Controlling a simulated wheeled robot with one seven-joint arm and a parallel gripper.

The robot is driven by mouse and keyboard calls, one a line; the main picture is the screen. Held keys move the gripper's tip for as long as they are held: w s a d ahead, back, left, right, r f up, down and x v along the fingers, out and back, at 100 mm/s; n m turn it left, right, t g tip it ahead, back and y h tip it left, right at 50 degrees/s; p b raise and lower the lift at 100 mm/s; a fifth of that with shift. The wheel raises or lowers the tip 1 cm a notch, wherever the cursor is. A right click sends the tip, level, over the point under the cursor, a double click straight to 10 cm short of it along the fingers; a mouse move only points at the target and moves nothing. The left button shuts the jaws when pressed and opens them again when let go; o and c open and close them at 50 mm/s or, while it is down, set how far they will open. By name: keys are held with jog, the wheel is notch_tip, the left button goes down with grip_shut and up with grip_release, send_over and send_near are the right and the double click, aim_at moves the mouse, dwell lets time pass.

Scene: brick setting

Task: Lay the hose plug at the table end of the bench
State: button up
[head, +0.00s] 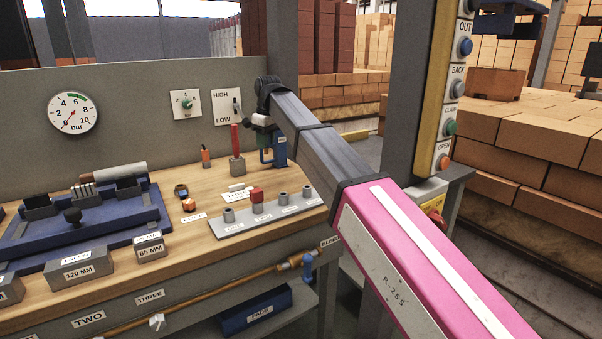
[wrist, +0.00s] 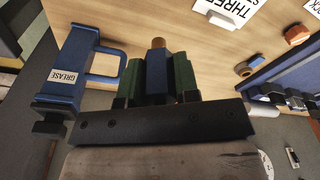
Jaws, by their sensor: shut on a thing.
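My gripper (wrist: 158,88) is shut on a small blue piece with a brown tip, which I take to be the hose plug (wrist: 157,72). The plug sits between the green finger pads in the wrist view, its tip pointing away from the wrist. In the head view my gripper (head: 263,124) is over the back right part of the wooden bench (head: 205,235), close to the blue grease can; the plug cannot be made out there. The bench top shows beneath the plug in the wrist view, and I cannot tell the gap.
The blue grease can (wrist: 65,75) stands beside my gripper, its handle towards the plug. A red-handled tool (head: 236,145), a grey strip with pegs (head: 270,212) and a blue fixture (head: 85,230) occupy the bench. Bare wood shows between them. A grey post (head: 415,90) stands right.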

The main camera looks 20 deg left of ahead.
jog(key=w+d+f, duration=0.4)
jog(key=w+d, duration=0.1)
jog(key=w+d+f, duration=0.2)
jog(key=d, duration=0.1)
jog(key=shift+w+d+f, duration=0.25)
jog(key=shift+w+f, duration=0.05)
jog(key=shift+f, duration=2.15)
jog(key=shift+f, duration=0.1)
jog(key=o, duration=1)
jog(key=r, duration=0.4)
jog(key=d+r, duration=0.1)
jog(key=r, duration=0.7)
jog(key=shift+s+d+r, duration=0.1)
jog(key=shift+d, duration=0.15)
